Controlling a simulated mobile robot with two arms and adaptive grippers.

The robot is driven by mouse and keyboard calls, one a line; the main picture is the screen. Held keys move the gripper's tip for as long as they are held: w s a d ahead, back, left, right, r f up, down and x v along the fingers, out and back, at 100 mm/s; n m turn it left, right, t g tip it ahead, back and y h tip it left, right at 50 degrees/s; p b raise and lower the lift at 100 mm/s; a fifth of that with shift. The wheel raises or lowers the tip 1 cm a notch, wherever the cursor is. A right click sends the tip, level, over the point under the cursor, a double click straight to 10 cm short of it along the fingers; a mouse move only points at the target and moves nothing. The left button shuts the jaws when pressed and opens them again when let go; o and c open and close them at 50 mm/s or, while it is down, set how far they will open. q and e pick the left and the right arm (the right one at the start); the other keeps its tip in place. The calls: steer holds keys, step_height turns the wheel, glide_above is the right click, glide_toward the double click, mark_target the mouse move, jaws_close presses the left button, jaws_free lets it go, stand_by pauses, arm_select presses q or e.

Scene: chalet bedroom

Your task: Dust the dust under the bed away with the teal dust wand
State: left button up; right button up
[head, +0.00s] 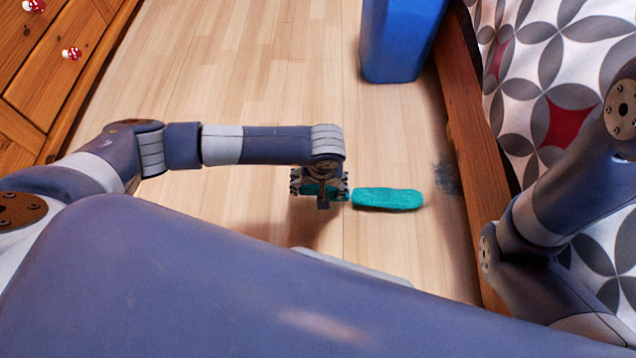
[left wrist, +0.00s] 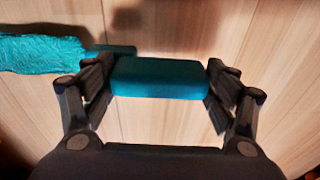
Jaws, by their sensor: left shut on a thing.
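The teal dust wand has a fluffy head (head: 388,199) that points right, toward the bed, in the head view. My left gripper (head: 322,190) is shut on the wand's handle. In the left wrist view the handle (left wrist: 160,78) lies between the two fingers of my left gripper (left wrist: 160,90), and the fluffy head extends to the left. A dark grey patch of dust (head: 447,176) lies on the floor at the bed's wooden side rail, to the right of the wand head and apart from it. My right arm shows at the right over the bed; its gripper is out of view.
The bed (head: 470,120) has a wooden rail and a patterned cover along the right. A blue bin (head: 392,45) stands on the floor against the rail, beyond the dust. A wooden drawer unit (head: 50,70) is at the upper left. The plank floor between is clear.

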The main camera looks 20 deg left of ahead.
arm_select(q)
steer(key=w+d+b, duration=0.1)
steer(key=d, duration=0.3)
steer(key=w+d+b, duration=0.1)
steer(key=d+b, duration=0.1)
steer(key=d, duration=0.3)
steer(key=w+d+b, duration=0.2)
steer(key=d, duration=0.2)
steer(key=shift+d+f, duration=0.2)
steer(key=shift+f, duration=0.25)
stand_by(0.5)
steer(key=shift+b, duration=0.3)
